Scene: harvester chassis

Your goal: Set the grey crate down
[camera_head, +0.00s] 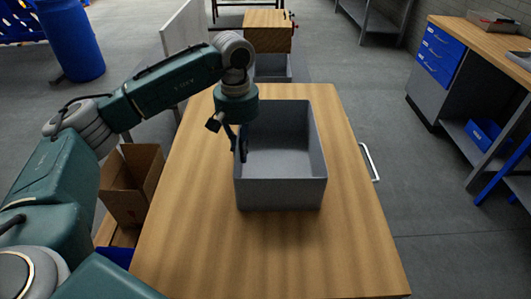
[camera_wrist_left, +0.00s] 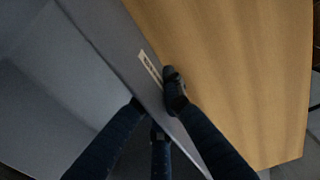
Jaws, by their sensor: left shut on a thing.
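The grey crate (camera_head: 280,194) is an open, empty box over the wooden table in the head view. It looks level, and I cannot tell whether its base touches the tabletop. My left gripper (camera_head: 241,150) is shut on the crate's left wall, with fingers on both sides of the rim. In the left wrist view the crate wall (camera_wrist_left: 110,45) runs diagonally with a small white label on it, and the gripper fingers (camera_wrist_left: 158,112) straddle the edge. My right gripper is not in view.
The wooden tabletop (camera_head: 190,240) is clear in front of the crate and to both sides. A cardboard box (camera_head: 133,185) stands left of the table. A metal handle (camera_head: 370,162) sticks out at its right edge. A workbench (camera_head: 450,70) stands farther right.

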